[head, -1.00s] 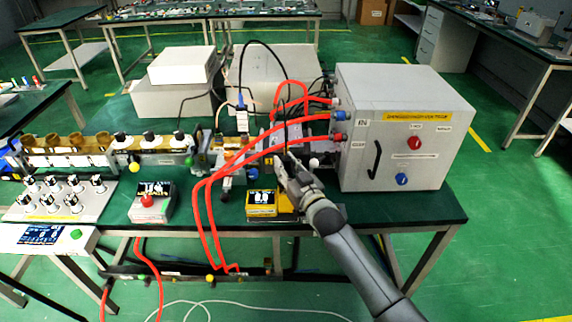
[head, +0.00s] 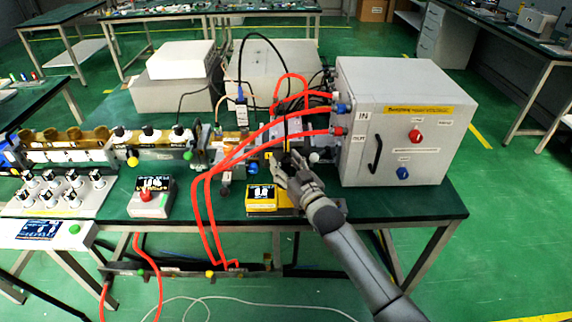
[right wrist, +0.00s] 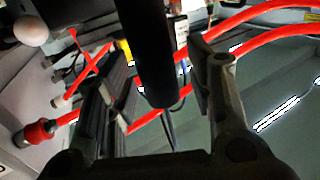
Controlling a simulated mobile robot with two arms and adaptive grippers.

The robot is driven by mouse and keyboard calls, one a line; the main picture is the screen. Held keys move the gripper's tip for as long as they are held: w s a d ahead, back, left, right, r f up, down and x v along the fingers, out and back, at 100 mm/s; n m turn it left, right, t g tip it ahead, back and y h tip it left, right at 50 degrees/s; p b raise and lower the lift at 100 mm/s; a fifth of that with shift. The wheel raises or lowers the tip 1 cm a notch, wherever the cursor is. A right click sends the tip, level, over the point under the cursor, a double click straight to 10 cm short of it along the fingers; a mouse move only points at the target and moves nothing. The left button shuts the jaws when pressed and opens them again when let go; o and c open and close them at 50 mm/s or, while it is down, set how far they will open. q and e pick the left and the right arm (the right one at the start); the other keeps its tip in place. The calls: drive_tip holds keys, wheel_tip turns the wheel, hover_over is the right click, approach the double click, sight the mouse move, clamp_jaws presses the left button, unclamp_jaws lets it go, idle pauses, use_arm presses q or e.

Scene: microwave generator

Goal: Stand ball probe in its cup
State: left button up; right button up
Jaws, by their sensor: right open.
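My right gripper (head: 280,170) is over the bench, left of the large grey box. In the right wrist view the gripper (right wrist: 165,95) is open, with one finger on each side of a black cylinder (right wrist: 145,50). A thin cable leaves the cylinder's end, so it looks like the probe's handle. I cannot tell whether either finger touches it. A white ball (head: 314,157) shows just right of the gripper, and also in the right wrist view (right wrist: 30,31); I cannot tell whether it belongs to the probe. I cannot make out the cup. My left gripper is out of view.
The grey box (head: 400,120) stands close on the right. Red hoses (head: 240,148) arch from it over the bench to the left. A yellow-edged display unit (head: 262,197) sits just left of my arm. A display unit with a red button (head: 151,198) stands further left.

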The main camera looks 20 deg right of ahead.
drive_tip(key=s+d, duration=0.2)
drive_tip(key=s, duration=1)
drive_tip(key=s+d+f+g+h, duration=0.1)
drive_tip(key=s+f+g, duration=0.3)
drive_tip(key=f, duration=0.8)
drive_tip(key=s+f+g, duration=0.1)
drive_tip(key=s+f, duration=0.4)
drive_tip(key=f, duration=0.6)
drive_tip(key=s+d+f+g+h, duration=0.1)
drive_tip(key=s+f+g, duration=0.3)
drive_tip(key=f, duration=0.8)
drive_tip(key=s+f+g, duration=0.2)
drive_tip(key=s+f, duration=0.4)
drive_tip(key=s, duration=0.6)
drive_tip(key=s+f+g, duration=0.3)
drive_tip(key=s+f, duration=0.3)
drive_tip(key=s, duration=0.5)
drive_tip(key=s+f+g, duration=0.2)
drive_tip(key=s+f, duration=0.5)
drive_tip(key=s, duration=0.5)
drive_tip(key=shift+s+a+n+g+h, duration=0.2)
drive_tip(key=shift+s+n+g+h, duration=0.1)
drive_tip(key=shift+g+h, duration=0.1)
